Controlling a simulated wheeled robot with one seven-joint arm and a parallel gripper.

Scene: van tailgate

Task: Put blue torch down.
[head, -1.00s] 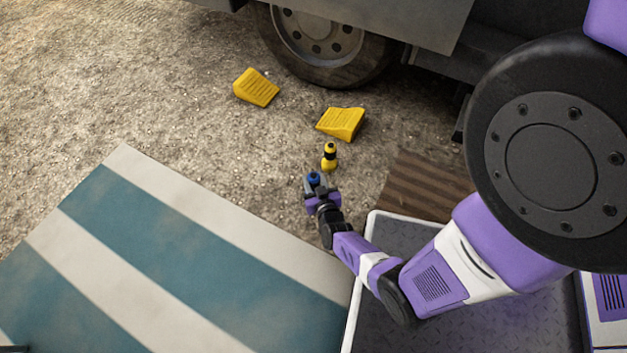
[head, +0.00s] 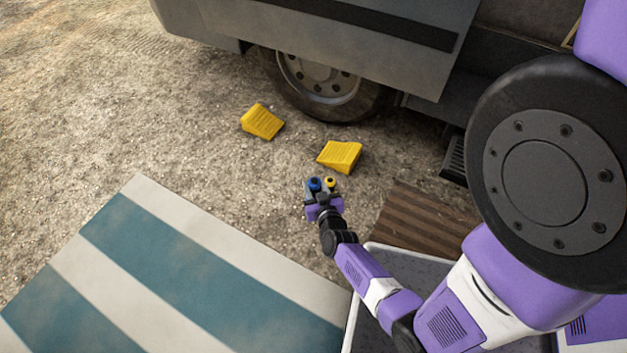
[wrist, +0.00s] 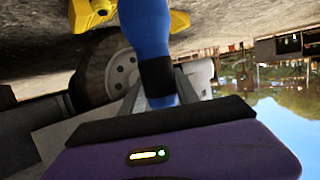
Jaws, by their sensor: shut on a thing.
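The blue torch (head: 314,184) is held in my gripper (head: 322,196), which is shut on it. In the wrist view the torch (wrist: 150,35) shows as a blue body with a black band, rising from the gripper. In the head view it is seen mostly from above, so its height over the ground is hard to tell. A yellow torch-like thing with a dark band (head: 330,182) is just right of the blue torch, partly hidden behind my gripper. I cannot tell whether they touch.
Two yellow wheel chocks (head: 262,122) (head: 340,156) lie on the gravel before the van's wheel (head: 322,80). A striped mat (head: 180,270) is at the left and a brown slatted board (head: 425,220) at the right. Gravel left of the chocks is clear.

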